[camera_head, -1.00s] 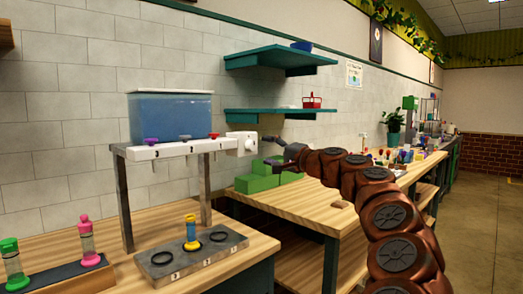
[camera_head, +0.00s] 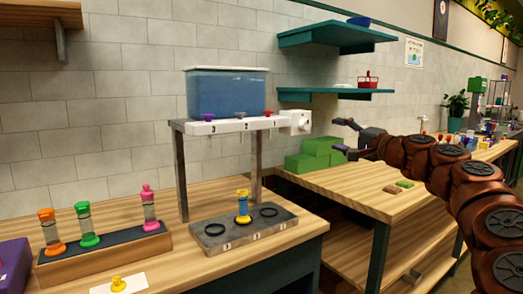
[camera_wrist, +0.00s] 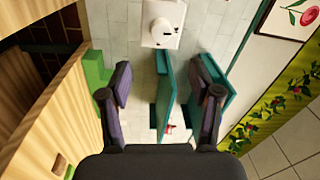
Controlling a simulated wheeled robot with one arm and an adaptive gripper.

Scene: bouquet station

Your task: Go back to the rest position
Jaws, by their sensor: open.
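My gripper (camera_head: 345,138) is open and empty, held in the air at the end of my brown arm, right of the dispenser and in front of the green blocks. In the wrist view its two fingers (camera_wrist: 162,95) are spread wide with nothing between them. The dispenser's water tank (camera_head: 227,95) stands on a metal stand, with a white knob box (camera_head: 295,122) at its right end. A yellow-capped vial (camera_head: 243,206) stands upright in the middle spot of the grey base plate (camera_head: 228,236) below.
A wooden rack (camera_head: 70,268) at the left holds orange, green and pink vials. Green blocks (camera_head: 315,153) sit on the second table (camera_head: 345,195). Teal shelves (camera_head: 335,95) hang on the wall behind my gripper. A yellow piece (camera_head: 118,284) lies on a white card.

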